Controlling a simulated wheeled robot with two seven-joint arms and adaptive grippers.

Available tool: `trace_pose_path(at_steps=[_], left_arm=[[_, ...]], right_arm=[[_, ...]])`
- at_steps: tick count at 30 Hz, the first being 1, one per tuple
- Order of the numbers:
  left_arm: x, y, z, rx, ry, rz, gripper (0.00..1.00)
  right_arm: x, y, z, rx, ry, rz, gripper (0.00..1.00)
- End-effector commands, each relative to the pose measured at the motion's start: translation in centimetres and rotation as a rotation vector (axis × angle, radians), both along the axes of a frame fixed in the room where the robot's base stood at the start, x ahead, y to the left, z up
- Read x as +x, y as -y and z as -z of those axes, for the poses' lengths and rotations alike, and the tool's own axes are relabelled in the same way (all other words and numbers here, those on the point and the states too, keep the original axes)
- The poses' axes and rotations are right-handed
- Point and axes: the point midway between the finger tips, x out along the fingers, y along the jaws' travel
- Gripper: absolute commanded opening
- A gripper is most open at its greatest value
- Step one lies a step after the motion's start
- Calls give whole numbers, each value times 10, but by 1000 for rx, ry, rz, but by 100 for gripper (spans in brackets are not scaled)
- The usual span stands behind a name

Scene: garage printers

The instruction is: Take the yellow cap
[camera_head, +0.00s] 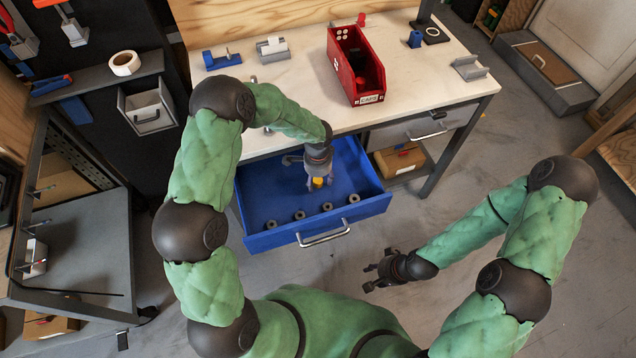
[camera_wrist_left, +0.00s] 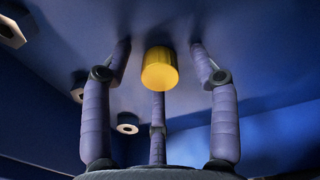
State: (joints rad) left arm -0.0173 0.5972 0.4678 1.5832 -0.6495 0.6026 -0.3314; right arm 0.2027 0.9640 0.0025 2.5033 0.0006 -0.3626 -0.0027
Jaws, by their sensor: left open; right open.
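The yellow cap (camera_head: 318,182) is in the open blue drawer (camera_head: 262,240), below my left gripper (camera_head: 319,178). In the left wrist view the yellow cap (camera_wrist_left: 159,70) sits between the spread fingers of my left gripper (camera_wrist_left: 160,90). The fingers stand around it with gaps at both sides, and I see no clear contact. My left gripper is open. My right gripper (camera_head: 378,272) is open and empty, over the floor to the right of the drawer.
Several dark ring-shaped nuts (camera_head: 326,207) lie in the drawer's front part. The drawer handle (camera_head: 323,236) sticks out in front. On the white worktop (camera_head: 300,95) stands a red bin (camera_head: 352,75). A closed grey drawer (camera_head: 424,126) is to the right.

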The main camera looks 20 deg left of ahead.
Motion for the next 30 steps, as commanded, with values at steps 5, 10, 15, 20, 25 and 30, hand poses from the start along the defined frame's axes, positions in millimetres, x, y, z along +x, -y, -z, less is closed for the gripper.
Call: trace_pose_path(at_steps=[5,10,15,20,25,30], left_arm=[[1,0,-1,0,2,0,60],[1,0,-1,0,1,0,27],[0,0,-1,0,1,0,19],[1,0,-1,0,1,0,19],[1,0,-4,0,1,0,19],[1,0,-17,0,3,-1,19]], right_arm=[[0,0,-1,0,0,0,41],[0,0,-1,0,0,0,41],[0,0,-1,0,0,0,41],[0,0,-1,0,0,0,41],[0,0,-2,0,0,0,41],[0,0,-10,0,0,0,41]])
